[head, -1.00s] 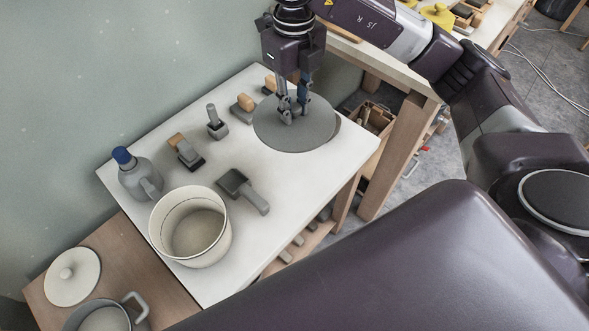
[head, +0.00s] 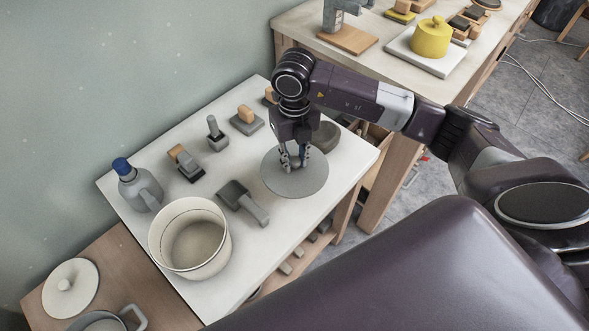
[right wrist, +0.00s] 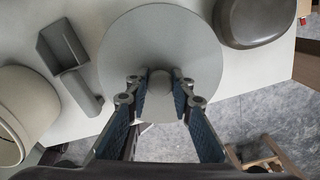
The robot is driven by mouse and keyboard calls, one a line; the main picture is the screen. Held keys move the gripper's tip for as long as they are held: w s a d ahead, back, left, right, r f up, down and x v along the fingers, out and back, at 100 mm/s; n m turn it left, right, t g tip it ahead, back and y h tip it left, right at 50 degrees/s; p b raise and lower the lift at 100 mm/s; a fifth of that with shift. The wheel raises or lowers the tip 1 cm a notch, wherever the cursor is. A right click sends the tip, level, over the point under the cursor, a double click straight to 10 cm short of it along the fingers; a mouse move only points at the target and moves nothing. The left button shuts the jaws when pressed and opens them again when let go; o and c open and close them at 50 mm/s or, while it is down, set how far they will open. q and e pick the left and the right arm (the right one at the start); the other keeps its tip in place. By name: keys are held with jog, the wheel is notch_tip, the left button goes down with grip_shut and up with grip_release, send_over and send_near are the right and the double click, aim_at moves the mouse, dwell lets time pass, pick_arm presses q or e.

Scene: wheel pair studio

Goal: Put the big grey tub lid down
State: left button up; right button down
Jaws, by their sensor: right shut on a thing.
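The big grey tub lid (head: 312,184) is a flat round disc with a knob, at the right part of the white table. My right gripper (head: 290,166) is shut on its knob from above. In the right wrist view the lid (right wrist: 150,38) lies level between the fingers, and the gripper (right wrist: 160,90) has the knob between its tips. The lid is low over the table near the front edge; I cannot tell whether it touches the top. My left gripper is not in view.
A dark grey rounded thing (head: 326,137) is just behind the lid. A scoop (head: 243,203) lies close on its left. A cream tub (head: 190,262), a blue-capped bottle (head: 140,190) and several brushes stand farther left. White tabletop (head: 262,240) is clear in front.

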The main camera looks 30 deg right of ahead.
aim_at(295, 172)
notch_tip(295, 172, down, 5)
jog(key=shift+f, duration=0.1)
dwell(0.3)
jog(key=shift+f, duration=0.2)
jog(key=c, duration=1.7)
grip_release()
jog(key=shift+r, duration=0.1)
jog(key=shift+r, duration=0.15)
notch_tip(295, 172, up, 12)
jog(key=shift+b, duration=0.55)
